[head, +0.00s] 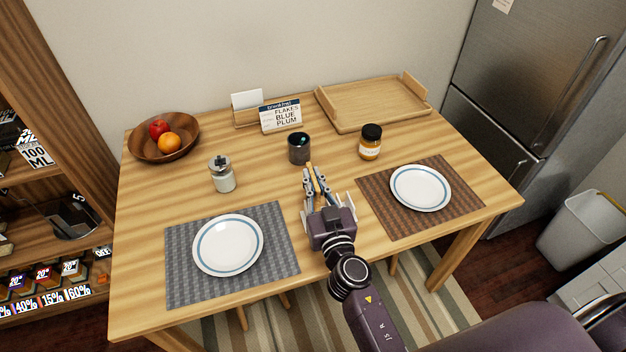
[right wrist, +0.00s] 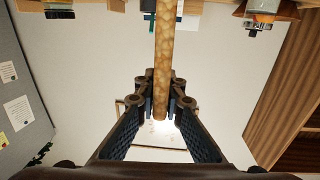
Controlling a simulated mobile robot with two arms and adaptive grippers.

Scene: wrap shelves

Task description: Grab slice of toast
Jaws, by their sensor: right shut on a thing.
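The slice of toast (right wrist: 165,60) shows edge-on in the right wrist view as a narrow, mottled brown strip between my fingertips. In the head view only a small golden-brown bit of the toast (head: 309,168) shows at the tips of my right gripper (head: 316,180). My right gripper, also in the right wrist view (right wrist: 161,108), is shut on the toast, one finger on each side. It is over the middle of the table, between the two placemats; its exact height above the wood is hard to tell. My left gripper is not in view.
A blue-rimmed plate (head: 228,246) lies on the grey mat; another plate (head: 420,188) is on the brown mat. A dark cup (head: 299,148) stands just beyond my gripper, with a jar (head: 370,142) right, a glass shaker (head: 222,175) left and a wooden tray (head: 372,103) behind.

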